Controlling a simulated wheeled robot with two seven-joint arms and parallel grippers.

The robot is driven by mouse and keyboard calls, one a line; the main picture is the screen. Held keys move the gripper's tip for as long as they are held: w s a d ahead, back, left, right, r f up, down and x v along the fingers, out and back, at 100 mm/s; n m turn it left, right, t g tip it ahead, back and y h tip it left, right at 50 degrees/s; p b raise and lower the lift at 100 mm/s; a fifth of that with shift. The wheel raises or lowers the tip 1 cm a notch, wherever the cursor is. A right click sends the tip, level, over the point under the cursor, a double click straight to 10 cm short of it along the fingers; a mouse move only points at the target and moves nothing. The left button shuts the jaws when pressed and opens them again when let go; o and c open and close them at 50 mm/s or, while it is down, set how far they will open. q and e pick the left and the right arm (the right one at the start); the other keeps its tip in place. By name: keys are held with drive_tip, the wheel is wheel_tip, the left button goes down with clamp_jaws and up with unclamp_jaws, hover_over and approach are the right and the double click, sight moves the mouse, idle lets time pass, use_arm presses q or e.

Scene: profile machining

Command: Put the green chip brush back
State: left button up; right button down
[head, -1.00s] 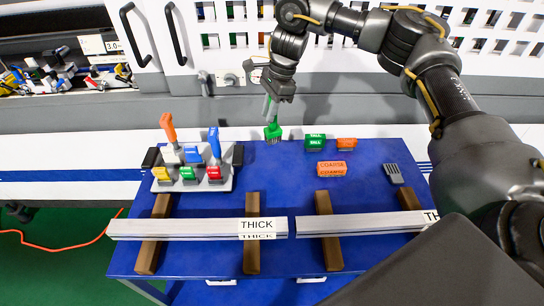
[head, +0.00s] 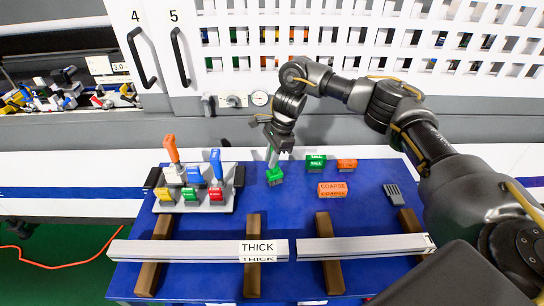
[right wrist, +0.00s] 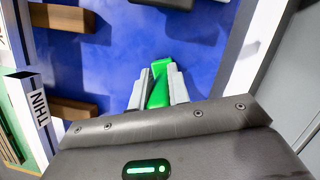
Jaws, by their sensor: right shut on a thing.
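The green chip brush (head: 274,176) is held in my right gripper (head: 272,154), its green end pointing down over the back part of the blue table. In the right wrist view the green brush (right wrist: 160,88) sits between the two grey fingers. I cannot tell whether its lower end touches the table. A light grey rack (head: 172,207) stands to the left, apart from the brush. It holds an orange-handled brush (head: 171,149) and a blue-handled brush (head: 216,164) upright, above yellow, green and red label blocks. My left gripper is not in view.
Right of the brush lie a green block (head: 316,163), a small orange block (head: 347,165), a "COARSE" block (head: 332,189) and a grey comb-like piece (head: 393,192). Metal profiles (head: 190,250) lie across brown bars in front. The blue surface between rack and brush is clear.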

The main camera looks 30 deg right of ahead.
drive_tip(key=shift+a, duration=0.1)
drive_tip(key=c, duration=1.3)
unclamp_jaws()
drive_tip(key=shift+f, duration=0.15)
drive_tip(key=shift+r, duration=0.6)
drive_tip(key=b+v, duration=0.1)
drive_tip(key=v, duration=1)
drive_tip(key=shift+r+b, duration=0.1)
drive_tip(key=shift+b, duration=0.2)
